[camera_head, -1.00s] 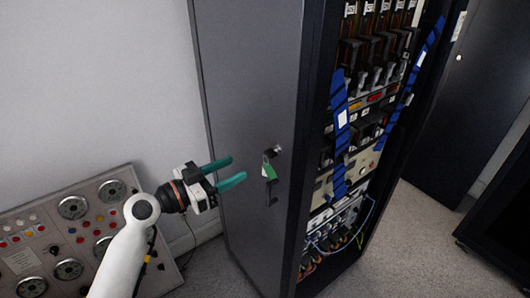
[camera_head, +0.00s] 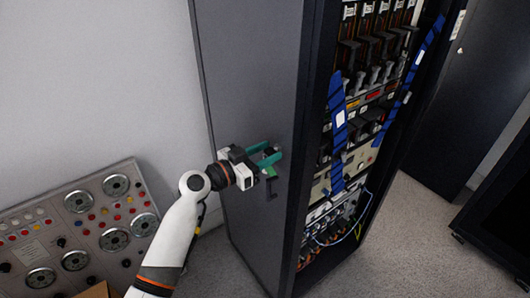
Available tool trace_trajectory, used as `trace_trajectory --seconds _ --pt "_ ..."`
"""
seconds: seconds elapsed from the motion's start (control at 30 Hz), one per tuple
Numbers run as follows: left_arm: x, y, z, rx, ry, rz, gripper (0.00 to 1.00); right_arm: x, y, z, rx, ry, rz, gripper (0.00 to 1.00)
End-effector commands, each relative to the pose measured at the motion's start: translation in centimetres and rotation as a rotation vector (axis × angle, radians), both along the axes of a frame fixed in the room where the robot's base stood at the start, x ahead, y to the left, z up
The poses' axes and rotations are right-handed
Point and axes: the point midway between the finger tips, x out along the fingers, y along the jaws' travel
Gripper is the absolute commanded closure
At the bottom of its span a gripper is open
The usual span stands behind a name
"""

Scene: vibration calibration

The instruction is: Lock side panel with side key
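The grey side panel (camera_head: 245,70) is the closed flat side of a tall dark cabinet, in the middle of the head view. The side key with its green tag (camera_head: 270,171) sits at the lock on this panel, mostly hidden by my gripper. My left gripper (camera_head: 272,154) has its two teal fingers apart at the lock, around or just in front of the key. I cannot tell whether the fingers touch the key. A dark handle (camera_head: 271,188) is on the panel just below. My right gripper is not in view.
The cabinet's open front shows equipment (camera_head: 350,150) with blue straps and loose cables at the bottom. A control panel with dials (camera_head: 100,215) stands at lower left, near my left arm. Another dark cabinet (camera_head: 470,110) stands at right. Carpeted floor (camera_head: 410,250) is free between them.

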Motion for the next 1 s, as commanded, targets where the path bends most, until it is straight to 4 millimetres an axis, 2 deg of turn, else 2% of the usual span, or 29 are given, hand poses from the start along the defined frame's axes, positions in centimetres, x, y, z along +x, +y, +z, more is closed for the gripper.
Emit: trace_trajectory --seconds 0.03,0.2,0.57,1.0 --pt "0.0 0.0 0.0 0.000 0.000 0.000 0.67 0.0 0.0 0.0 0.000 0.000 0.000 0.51" --pt "0.0 0.0 0.0 0.000 0.000 0.000 0.95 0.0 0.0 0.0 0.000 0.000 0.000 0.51" --pt "0.0 0.1 -0.1 -0.035 0.046 0.000 0.95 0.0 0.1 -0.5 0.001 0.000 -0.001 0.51" --pt "0.1 0.1 -0.2 -0.236 0.324 0.000 0.95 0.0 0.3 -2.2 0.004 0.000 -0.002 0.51"
